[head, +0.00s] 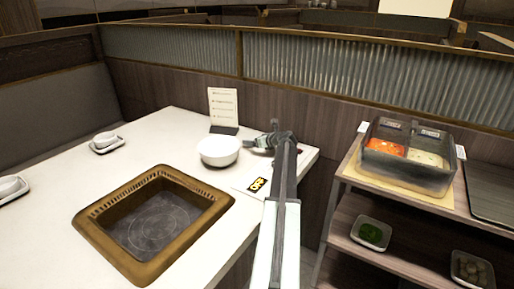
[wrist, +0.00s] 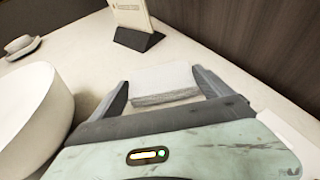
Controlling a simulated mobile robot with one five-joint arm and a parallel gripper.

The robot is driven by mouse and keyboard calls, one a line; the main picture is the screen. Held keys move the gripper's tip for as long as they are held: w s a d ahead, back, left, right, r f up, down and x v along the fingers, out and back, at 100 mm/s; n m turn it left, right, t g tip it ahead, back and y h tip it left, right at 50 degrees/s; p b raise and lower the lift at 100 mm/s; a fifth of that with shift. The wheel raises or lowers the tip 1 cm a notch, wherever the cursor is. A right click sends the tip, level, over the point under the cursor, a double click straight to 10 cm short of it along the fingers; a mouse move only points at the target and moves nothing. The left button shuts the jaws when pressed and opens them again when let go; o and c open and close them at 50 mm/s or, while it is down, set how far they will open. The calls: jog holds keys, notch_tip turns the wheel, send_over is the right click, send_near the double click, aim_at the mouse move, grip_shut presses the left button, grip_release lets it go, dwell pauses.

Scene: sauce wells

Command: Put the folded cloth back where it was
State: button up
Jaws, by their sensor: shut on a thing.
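My gripper (head: 262,139) is over the far right part of the white table (head: 150,135), just right of the white bowl (head: 219,150). In the wrist view my gripper (wrist: 162,88) is shut on the folded cloth (wrist: 163,84), a pale, layered block between the two fingers. The cloth is at or close above the tabletop; I cannot tell whether it touches. In the head view the cloth is hidden or too small to make out.
The bowl stands close on the left of my gripper. A menu card (head: 223,108) in a dark stand is behind it. A card (head: 257,185) lies near the table's right edge. A grill (head: 222,204) fills the front. A sauce cart (head: 450,203) stands right.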

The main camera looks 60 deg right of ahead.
jog(key=shift+f, duration=0.35)
jog(key=o, duration=1.1)
jog(key=shift+r, duration=0.15)
jog(key=p+v, duration=0.5)
jog(key=v, duration=0.6)
jog(key=shift+s+a+r, duration=0.1)
jog(key=shift+a+r, duration=0.05)
jog(key=shift+r, duration=0.05)
jog(key=shift+s, duration=0.35)
